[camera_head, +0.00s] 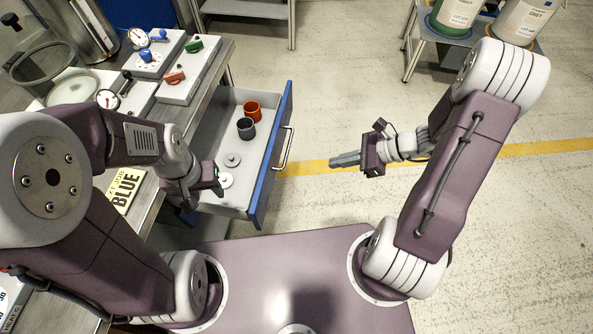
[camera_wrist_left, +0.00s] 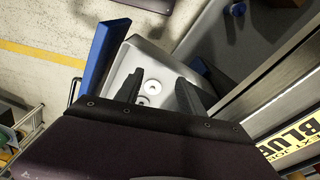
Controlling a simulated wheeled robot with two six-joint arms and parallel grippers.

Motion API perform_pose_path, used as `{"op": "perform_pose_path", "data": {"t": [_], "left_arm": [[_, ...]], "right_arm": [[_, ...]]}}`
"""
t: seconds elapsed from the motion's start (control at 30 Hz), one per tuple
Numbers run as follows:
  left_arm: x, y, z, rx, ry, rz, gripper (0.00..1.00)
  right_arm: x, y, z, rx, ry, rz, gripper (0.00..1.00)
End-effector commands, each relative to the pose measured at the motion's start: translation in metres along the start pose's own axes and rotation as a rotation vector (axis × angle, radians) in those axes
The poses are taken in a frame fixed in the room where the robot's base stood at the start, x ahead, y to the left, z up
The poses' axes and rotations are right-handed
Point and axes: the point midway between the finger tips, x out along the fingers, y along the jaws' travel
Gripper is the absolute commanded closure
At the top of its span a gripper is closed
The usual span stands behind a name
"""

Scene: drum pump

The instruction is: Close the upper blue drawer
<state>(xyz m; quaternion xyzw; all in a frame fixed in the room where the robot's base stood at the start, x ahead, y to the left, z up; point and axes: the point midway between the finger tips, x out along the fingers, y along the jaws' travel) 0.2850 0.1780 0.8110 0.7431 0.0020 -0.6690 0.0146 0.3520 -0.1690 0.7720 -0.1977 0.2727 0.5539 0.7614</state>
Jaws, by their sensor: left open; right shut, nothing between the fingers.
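The upper blue drawer (camera_head: 272,150) is pulled out from under the metal bench in the head view. Its blue front has a metal handle (camera_head: 284,148) on the outer face. Inside lie a red cup (camera_head: 252,110), a dark grey cup (camera_head: 246,128) and pale discs (camera_head: 232,160). My left gripper (camera_head: 218,190) is open above the near end of the drawer. In the left wrist view its fingers (camera_wrist_left: 160,92) are apart over the drawer's inside, with the blue front (camera_wrist_left: 103,52) to their left. My right gripper (camera_head: 334,162) is shut and empty, right of the handle and apart from it.
The bench (camera_head: 205,85) carries panels with gauges, red, green and blue valves, and a yellow "BLUE" sign (camera_head: 124,190). Drums stand on a small table (camera_head: 440,36) at the back right. Open floor lies right of the drawer front, with a yellow line (camera_head: 310,167).

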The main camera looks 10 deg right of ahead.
Motion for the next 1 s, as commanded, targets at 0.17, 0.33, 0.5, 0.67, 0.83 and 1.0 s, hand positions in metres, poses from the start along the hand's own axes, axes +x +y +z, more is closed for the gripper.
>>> {"op": "perform_pose_path", "data": {"t": [0.17, 0.33, 0.5, 0.67, 0.83, 1.0], "left_arm": [[0.003, 0.000, 0.000, 0.000, 0.001, 0.000, 0.54], [0.016, 0.000, 0.002, 0.000, 0.000, 0.000, 0.54], [0.027, -0.001, 0.003, 0.000, 0.000, 0.000, 0.54], [0.029, -0.001, 0.003, 0.000, 0.000, 0.000, 0.54], [0.029, -0.001, 0.003, 0.000, 0.000, 0.000, 0.54], [0.029, -0.001, 0.003, 0.000, 0.000, 0.000, 0.54]], "right_arm": [[0.012, 0.001, 0.001, -0.004, 0.002, 0.005, 1.00], [0.048, 0.002, -0.001, -0.006, 0.002, 0.010, 1.00], [0.085, 0.003, -0.001, -0.006, 0.003, 0.009, 1.00], [0.109, 0.002, 0.012, -0.012, 0.004, 0.007, 1.00], [0.121, 0.002, 0.028, -0.009, 0.004, 0.006, 1.00], [0.125, 0.002, 0.033, -0.007, 0.004, 0.004, 1.00]]}}
